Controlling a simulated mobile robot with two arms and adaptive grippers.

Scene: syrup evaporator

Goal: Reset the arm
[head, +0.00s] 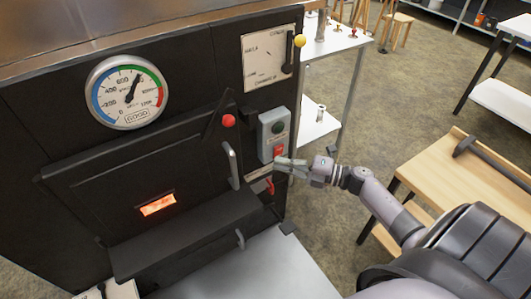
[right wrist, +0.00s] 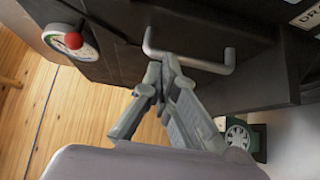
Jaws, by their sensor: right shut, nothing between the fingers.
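My right arm comes in from the lower right of the head view. My left gripper is not in view.
The evaporator front bears a round gauge (head: 128,92), a door handle (head: 232,165), a red-knobbed lever (head: 228,121) and a glowing window (head: 157,204). A wooden bench (head: 440,180) with a hammer (head: 485,150) stands right of my forearm. Open floor (head: 385,95) lies behind.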

